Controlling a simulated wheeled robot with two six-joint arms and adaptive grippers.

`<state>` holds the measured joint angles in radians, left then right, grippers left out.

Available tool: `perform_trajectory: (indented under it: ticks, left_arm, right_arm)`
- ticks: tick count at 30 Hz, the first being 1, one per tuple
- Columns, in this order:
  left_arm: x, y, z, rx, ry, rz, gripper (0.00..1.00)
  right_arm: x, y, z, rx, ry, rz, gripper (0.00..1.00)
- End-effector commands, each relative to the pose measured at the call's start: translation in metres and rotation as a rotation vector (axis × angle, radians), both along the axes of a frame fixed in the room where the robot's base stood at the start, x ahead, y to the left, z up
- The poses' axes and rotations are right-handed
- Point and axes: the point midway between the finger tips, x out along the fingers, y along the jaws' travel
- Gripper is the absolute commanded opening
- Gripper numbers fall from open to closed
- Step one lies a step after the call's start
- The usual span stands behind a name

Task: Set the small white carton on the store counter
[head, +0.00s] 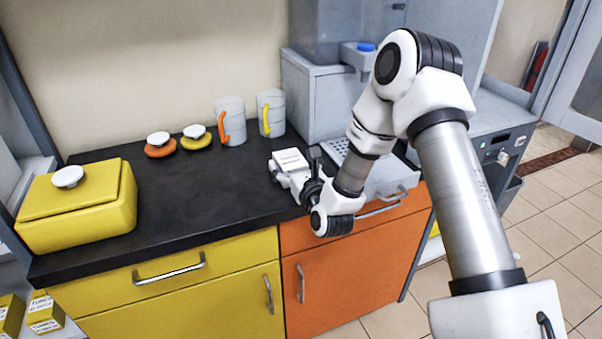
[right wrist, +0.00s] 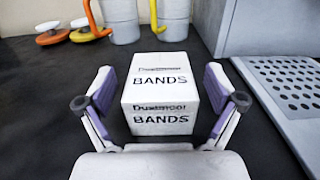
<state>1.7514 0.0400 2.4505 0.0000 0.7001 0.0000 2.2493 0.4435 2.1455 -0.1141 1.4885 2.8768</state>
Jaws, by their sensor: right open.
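The small white carton (right wrist: 160,97), printed "BANDS", sits upright on the black store counter (head: 190,200). My right gripper (right wrist: 160,80) is open, with one finger on each side of the carton and a narrow gap showing at both sides. In the head view my right gripper (head: 288,174) reaches in low over the counter from the right. My left gripper is not in view.
A yellow box (head: 80,212) is at the left end. A grey machine with a perforated tray (right wrist: 287,88) is close on the right. The counter's left middle is clear.

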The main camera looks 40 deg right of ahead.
Motion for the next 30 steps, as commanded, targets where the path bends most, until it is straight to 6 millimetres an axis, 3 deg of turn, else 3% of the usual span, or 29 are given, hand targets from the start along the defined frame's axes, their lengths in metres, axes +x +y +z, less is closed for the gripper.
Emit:
perform_trajectory:
  ticks: [9, 11, 12, 17, 20, 25, 28, 30]
  left_arm:
    - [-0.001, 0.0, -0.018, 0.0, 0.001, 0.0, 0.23]
    - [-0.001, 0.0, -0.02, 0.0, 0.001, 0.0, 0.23]
    - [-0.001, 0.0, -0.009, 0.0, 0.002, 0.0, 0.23]
    - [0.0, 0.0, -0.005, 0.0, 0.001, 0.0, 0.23]
    - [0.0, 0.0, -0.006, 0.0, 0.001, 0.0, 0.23]
    - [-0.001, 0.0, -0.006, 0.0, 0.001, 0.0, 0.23]
    - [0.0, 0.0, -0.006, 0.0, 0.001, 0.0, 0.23]
    - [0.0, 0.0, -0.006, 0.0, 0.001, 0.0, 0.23]
  right_arm:
    - [-0.078, 0.019, -0.005, 0.005, 0.004, 0.0, 0.93]
    - [-0.09, 0.022, -0.004, 0.005, 0.003, 0.0, 0.93]
    - [-0.097, 0.023, 0.001, 0.003, 0.007, 0.0, 0.93]
    - [-0.109, 0.029, -0.006, -0.035, 0.031, 0.009, 0.93]
    - [-0.11, 0.041, -0.034, -0.208, 0.165, 0.059, 0.93]
    - [-0.131, 0.076, -0.124, -0.793, 0.554, 0.329, 0.93]
    - [-0.163, 0.098, -0.186, -1.215, 0.758, 0.631, 0.93]
    - [-0.195, 0.112, -0.227, -1.509, 0.843, 0.909, 0.93]
